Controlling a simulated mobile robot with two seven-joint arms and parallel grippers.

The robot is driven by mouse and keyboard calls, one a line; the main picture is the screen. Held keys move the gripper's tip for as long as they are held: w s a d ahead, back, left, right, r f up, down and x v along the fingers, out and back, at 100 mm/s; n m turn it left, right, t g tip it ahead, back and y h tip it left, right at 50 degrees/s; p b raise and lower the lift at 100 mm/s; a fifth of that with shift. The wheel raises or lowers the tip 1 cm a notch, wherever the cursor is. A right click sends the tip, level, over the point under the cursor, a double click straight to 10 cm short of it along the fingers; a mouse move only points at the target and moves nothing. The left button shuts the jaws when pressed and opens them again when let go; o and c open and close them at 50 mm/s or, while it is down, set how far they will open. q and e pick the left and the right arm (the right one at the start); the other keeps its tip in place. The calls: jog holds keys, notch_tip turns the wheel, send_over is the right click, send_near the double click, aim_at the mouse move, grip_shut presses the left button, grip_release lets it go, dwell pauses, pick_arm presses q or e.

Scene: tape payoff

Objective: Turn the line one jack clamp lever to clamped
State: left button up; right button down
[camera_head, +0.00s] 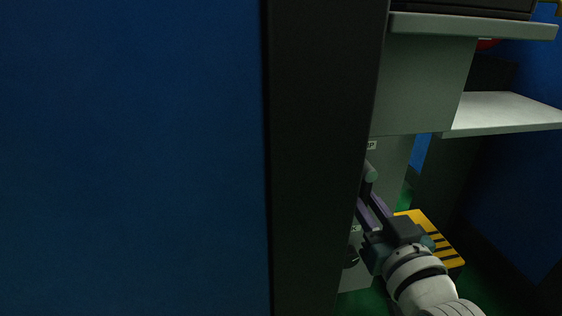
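My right gripper (366,198) reaches in from the lower right, beside the grey-green cabinet (397,158). Its two purple fingers point up and left, with a narrow dark gap between them. A short grey-green rod with a rounded end (370,173), perhaps the clamp lever, shows just above the fingertips. I cannot tell whether the fingers touch it or hold it. Two small labels, the upper one (371,145) ending in "P", are partly hidden by the dark post. My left gripper is not in view.
A wide blue panel (130,160) and a dark post (318,160) block the left and middle of the view. A pale shelf (505,112) juts out at right. A yellow-and-black striped block (440,240) sits low behind my wrist. A round dark part (351,257) is on the cabinet's lower face.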

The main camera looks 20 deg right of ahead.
jog(key=shift+f, duration=0.1)
jog(key=c, duration=0.8)
grip_release()
jog(key=p+v, duration=0.4)
jog(key=v, duration=0.6)
jog(key=shift+d, duration=0.1)
